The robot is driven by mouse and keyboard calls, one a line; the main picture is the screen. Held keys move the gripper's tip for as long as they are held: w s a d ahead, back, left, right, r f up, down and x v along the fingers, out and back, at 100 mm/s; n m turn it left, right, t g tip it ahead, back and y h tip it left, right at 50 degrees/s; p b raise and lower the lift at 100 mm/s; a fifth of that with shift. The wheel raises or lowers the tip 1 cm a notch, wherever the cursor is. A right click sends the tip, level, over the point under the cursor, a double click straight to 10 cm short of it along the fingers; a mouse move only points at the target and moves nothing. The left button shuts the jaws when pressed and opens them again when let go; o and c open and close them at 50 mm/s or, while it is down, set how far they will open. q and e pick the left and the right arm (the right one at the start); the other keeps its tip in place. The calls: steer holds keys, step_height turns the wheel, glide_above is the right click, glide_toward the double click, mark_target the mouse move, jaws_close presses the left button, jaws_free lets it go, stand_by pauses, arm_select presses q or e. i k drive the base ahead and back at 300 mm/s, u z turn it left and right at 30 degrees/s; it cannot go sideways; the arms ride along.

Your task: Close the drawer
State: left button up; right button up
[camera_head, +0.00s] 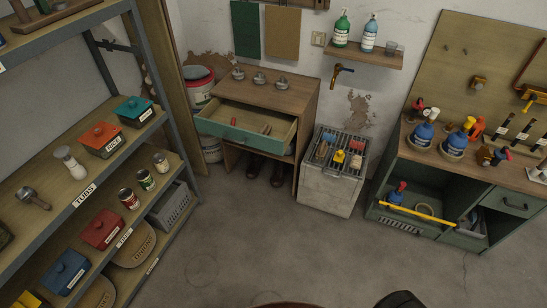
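A drawer with a teal front (240,137) is pulled out of a wooden cabinet (300,96) near the back wall. Its pale inside shows, with a few small items (266,129) lying towards its right side. Three small metal objects (259,79) stand on the cabinet top. The space under the drawer is open and holds dark footwear-like shapes. Neither of my grippers shows clearly in the head view, and nothing touches the drawer.
A grey metal shelf unit (150,75) with boxes and jars stands at left. A pale crate-like box (325,185) stands right of the cabinet. A green workbench (455,185) with tools is at right. The floor (260,230) before the drawer is clear.

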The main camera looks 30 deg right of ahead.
mark_target(215, 119)
steer(key=u, duration=0.75)
steer(key=i, duration=1.1)
steer(key=z, duration=0.15)
